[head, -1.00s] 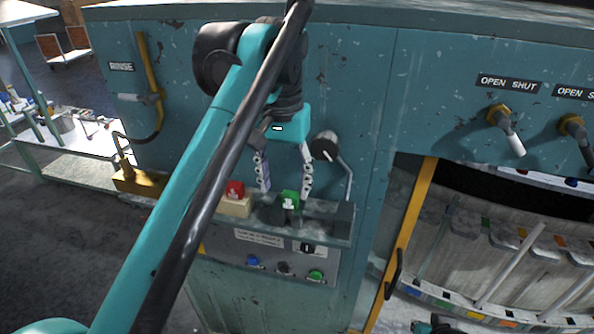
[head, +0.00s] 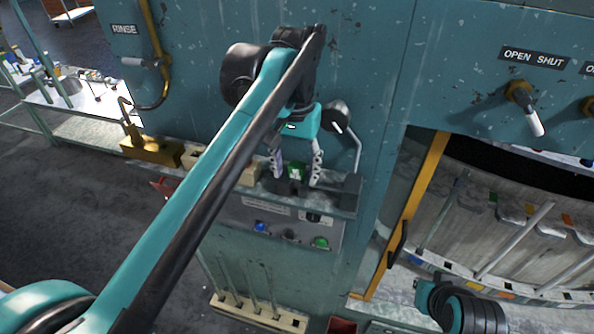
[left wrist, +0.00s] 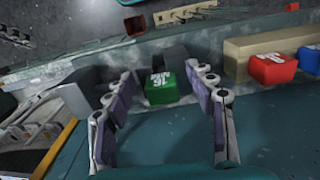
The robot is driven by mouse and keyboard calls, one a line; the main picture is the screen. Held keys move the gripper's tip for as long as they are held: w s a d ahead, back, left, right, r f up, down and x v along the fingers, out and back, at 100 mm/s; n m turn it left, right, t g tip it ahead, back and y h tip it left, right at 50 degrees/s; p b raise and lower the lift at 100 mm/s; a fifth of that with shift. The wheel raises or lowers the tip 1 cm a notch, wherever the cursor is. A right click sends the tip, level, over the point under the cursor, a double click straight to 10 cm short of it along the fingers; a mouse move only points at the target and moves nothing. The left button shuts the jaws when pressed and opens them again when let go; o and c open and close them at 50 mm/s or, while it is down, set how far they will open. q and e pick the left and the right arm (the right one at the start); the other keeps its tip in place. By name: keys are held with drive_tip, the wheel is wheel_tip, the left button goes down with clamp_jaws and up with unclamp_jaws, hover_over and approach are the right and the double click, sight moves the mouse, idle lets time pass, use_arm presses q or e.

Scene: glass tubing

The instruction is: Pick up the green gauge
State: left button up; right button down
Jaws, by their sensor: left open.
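The green gauge (head: 296,171) is a small green block with white markings, sitting on the ledge against dark blocks. It also shows in the left wrist view (left wrist: 161,88). My left gripper (head: 297,178) is open, with one finger on each side of the green gauge. In the left wrist view its fingertips (left wrist: 160,77) reach about level with the gauge, with a gap visible on either side. I cannot tell the exact depth of the fingers. No fingers of my right gripper show.
A lever (head: 357,150) rises behind. Buttons (head: 321,243) lie below the ledge. A yellow-framed opening (head: 412,205) is to the right.

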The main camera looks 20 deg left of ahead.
use_arm(q)
drive_tip(key=shift+w, duration=0.2)
drive_tip(key=c, duration=0.9)
clamp_jaws()
drive_tip(key=shift+s, duration=0.1)
drive_tip(key=shift+r, duration=0.1)
